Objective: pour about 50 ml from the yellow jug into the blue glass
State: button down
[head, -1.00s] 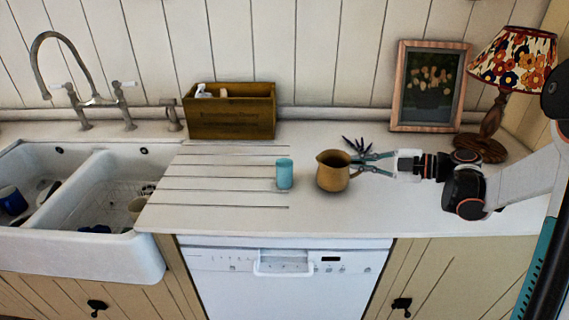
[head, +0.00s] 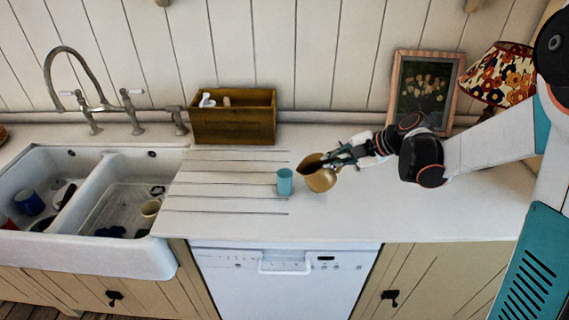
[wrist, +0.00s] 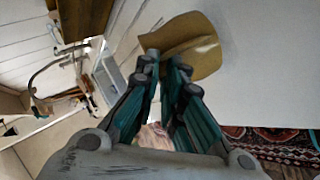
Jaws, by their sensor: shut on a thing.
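The yellow jug (head: 321,181) is tilted to the left, its mouth turned toward the blue glass. My gripper (head: 337,160) is shut on the jug at its right side, where the handle was seen. In the wrist view the jug (wrist: 192,45) lies just beyond my closed fingertips (wrist: 161,62). The blue glass (head: 285,182) stands upright on the counter, just left of the jug, with a small gap between them. I cannot see any liquid or how full the glass is. The glass is not clearly visible in the wrist view.
A wooden box (head: 234,120) stands behind the glass. A framed picture (head: 425,90) and a lamp (head: 500,75) stand at the back right. A double sink (head: 92,205) with several dishes is on the left. The counter (head: 430,212) in front right is clear.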

jog(key=shift+w+a+r+n+h+p, duration=0.15)
jog(key=shift+a+r+h+p, duration=0.3)
jog(key=shift+a+p, duration=0.25)
jog(key=shift+s+a+r+n+h+p, duration=0.15)
jog(key=shift+a+r+h+p, duration=0.25)
jog(key=shift+a+p, duration=0.25)
jog(key=shift+w+a+r+g+h+p, duration=0.1)
jog(key=shift+a+r+g+h+p, duration=0.25)
jog(key=shift+p, duration=0.2)
jog(key=shift+a+r+n+h+p, duration=0.3)
jog(key=shift+a+r+h+p, duration=0.6)
jog(key=shift+p, duration=0.6)
jog(key=shift+w+a+r+h+p, duration=0.1)
jog(key=shift+a+r+h+p, duration=0.05)
jog(key=shift+a+h+p, duration=0.35)
jog(key=shift+a+r+h+p, duration=0.15)
jog(key=shift+a+h+p, duration=0.2)
jog(key=shift+a+h, duration=0.15)
dwell(0.9)
